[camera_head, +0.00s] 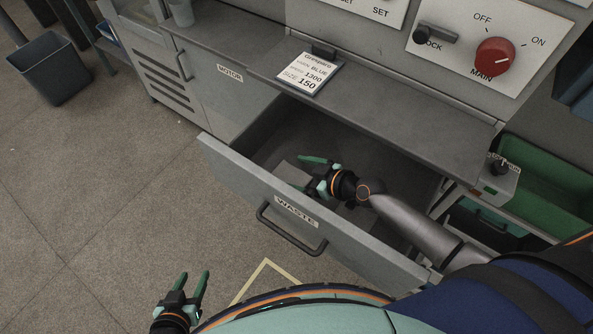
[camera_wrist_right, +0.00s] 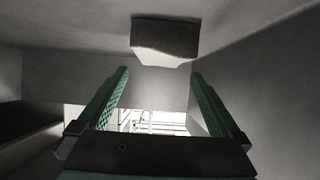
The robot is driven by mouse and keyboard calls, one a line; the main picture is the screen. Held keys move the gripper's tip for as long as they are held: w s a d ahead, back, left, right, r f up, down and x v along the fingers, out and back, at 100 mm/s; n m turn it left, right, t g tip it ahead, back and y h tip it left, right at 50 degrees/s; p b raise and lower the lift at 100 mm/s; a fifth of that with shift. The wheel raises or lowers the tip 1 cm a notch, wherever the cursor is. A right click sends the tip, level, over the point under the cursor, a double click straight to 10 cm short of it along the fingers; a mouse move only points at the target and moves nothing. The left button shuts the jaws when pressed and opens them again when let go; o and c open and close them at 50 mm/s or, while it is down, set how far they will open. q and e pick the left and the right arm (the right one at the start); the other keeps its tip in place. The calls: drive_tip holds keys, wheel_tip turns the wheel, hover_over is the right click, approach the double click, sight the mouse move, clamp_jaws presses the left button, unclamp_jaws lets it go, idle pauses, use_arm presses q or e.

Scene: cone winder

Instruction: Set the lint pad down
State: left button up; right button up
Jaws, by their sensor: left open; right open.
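The lint pad, a pale grey block (camera_head: 288,172), lies inside the open WASTE drawer (camera_head: 228,165), partly hidden by my right gripper. It also shows in the right wrist view (camera_wrist_right: 165,38), just beyond the fingertips and apart from them. My right gripper (camera_head: 303,173) is inside the drawer, its green fingers spread and empty; the fingers also show in the wrist view (camera_wrist_right: 160,74). My left gripper (camera_head: 194,276) is open and empty over the floor, in front of the drawer.
The drawer front has a dark handle (camera_head: 290,232). Above it is a grey worktop (camera_head: 400,125) with an order card (camera_head: 309,74) and a panel with a red MAIN knob (camera_head: 495,57). A green bin (camera_head: 545,190) stands right, a dark bin (camera_head: 48,68) far left. Floor in front is clear.

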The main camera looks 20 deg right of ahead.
drive_tip(key=shift+r+p, duration=0.55)
drive_tip(key=shift+p, duration=0.05)
drive_tip(key=shift+r+p, duration=0.4)
drive_tip(key=shift+p, duration=0.05)
drive_tip(key=v, duration=1.1)
drive_tip(key=shift+s+d, duration=0.25)
drive_tip(key=shift+s, duration=0.1)
drive_tip(key=shift+f, duration=0.1)
